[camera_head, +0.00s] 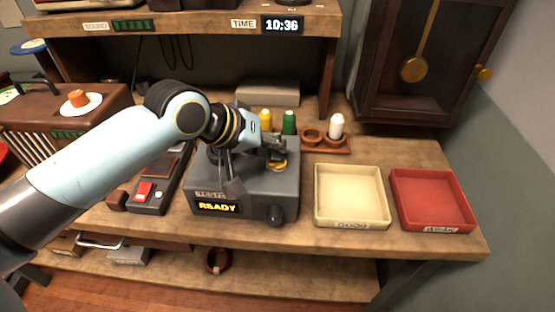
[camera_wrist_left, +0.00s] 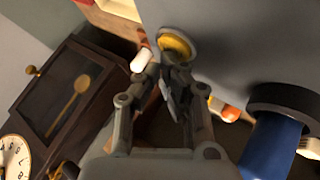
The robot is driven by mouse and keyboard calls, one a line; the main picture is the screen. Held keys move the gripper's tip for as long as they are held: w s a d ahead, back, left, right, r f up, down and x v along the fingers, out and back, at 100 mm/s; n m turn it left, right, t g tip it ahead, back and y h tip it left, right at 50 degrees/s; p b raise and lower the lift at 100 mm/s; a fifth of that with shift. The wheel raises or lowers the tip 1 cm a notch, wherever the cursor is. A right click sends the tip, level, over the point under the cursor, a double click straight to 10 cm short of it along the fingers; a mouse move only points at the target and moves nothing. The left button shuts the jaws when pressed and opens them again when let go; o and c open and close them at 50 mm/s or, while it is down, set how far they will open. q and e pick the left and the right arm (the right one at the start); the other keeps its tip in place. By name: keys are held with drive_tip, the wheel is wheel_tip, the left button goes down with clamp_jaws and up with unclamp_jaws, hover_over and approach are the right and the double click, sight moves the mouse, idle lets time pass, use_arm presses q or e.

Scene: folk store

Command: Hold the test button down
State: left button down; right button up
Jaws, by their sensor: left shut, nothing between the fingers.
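The grey tester box (camera_head: 249,188) stands on the wooden bench, with a lit display (camera_head: 218,207) reading READY on its front. A round yellow button (camera_head: 280,167) is on its top; it shows in a dark ring in the left wrist view (camera_wrist_left: 174,45). My left gripper (camera_head: 277,153) is over the tester, shut and empty, with its fingertips (camera_wrist_left: 172,75) close by the button. I cannot tell whether they touch it. The gripper and wrist hide part of the tester's top. My right gripper is not in view.
A cream tray (camera_head: 350,222) and a red tray (camera_head: 432,218) lie right of the tester. Behind are yellow (camera_head: 266,119) and green (camera_head: 289,122) spools and a white one (camera_head: 336,125) in a wooden rack. A red-switched box (camera_head: 148,198) stands left; a clock cabinet (camera_head: 420,60) rises behind.

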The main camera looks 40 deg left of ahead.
use_arm(q)
drive_tip(key=shift+f, duration=0.45)
idle(1.2)
drive_tip(key=shift+r, duration=0.1)
idle(1.0)
drive_tip(key=shift+r+p, duration=0.9)
drive_tip(key=shift+p, duration=0.25)
wheel_tip(320, 180, up, 5)
drive_tip(key=p, duration=0.6)
drive_tip(key=shift+r, duration=0.1)
drive_tip(key=shift+s, duration=0.1)
